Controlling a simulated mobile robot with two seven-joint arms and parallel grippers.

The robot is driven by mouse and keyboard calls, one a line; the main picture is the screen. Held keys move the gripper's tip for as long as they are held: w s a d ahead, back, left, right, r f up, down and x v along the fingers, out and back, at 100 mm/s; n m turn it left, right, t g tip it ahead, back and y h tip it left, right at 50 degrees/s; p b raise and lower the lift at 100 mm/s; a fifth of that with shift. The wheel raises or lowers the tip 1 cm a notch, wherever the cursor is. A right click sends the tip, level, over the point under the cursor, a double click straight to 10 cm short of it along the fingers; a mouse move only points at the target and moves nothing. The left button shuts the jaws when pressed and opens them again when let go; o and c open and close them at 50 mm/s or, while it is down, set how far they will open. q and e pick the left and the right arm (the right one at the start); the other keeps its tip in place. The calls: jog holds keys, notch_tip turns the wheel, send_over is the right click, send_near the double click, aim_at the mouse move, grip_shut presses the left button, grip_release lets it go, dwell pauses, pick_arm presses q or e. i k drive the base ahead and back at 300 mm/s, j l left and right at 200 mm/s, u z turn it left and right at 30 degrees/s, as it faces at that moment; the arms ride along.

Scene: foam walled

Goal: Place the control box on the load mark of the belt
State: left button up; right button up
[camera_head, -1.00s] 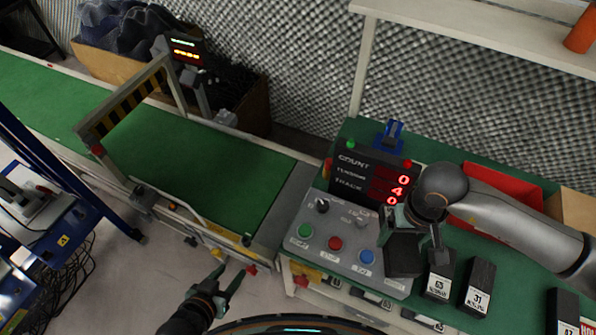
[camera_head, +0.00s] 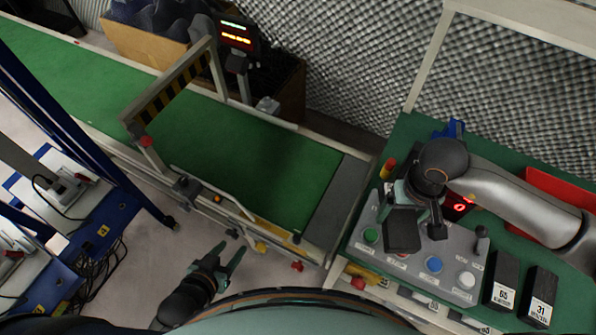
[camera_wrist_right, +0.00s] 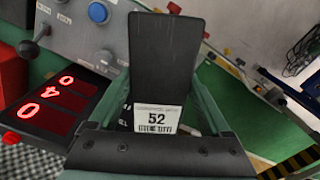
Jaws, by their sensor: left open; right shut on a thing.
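A black control box (camera_head: 402,231) is held in my right gripper (camera_head: 418,205), above the grey button panel. In the right wrist view the box (camera_wrist_right: 166,65) sits between the green fingers and shows a white label reading 52. The green belt (camera_head: 250,165) runs from the upper left to a grey end section near the table. I cannot make out a load mark on it. My left gripper (camera_head: 231,262) is open and empty, low in front of the belt's near side.
A striped gate (camera_head: 170,88) spans the belt. The button panel (camera_head: 455,262) and a partly hidden red-digit counter (camera_head: 458,206) stand on the green table. Black boxes labelled 65 (camera_head: 503,275) and 31 (camera_head: 541,290) stand at right. A blue frame (camera_head: 90,160) is at left.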

aim_at(277, 170)
jog(key=i+j, duration=0.1)
jog(key=j, duration=0.25)
jog(key=i+j+u, duration=0.1)
jog(key=j, duration=0.25)
jog(key=i+j, duration=0.15)
jog(key=j, duration=0.2)
jog(key=i+j, duration=0.1)
jog(key=j, duration=0.2)
jog(key=i+j+u, duration=0.1)
jog(key=j, duration=0.25)
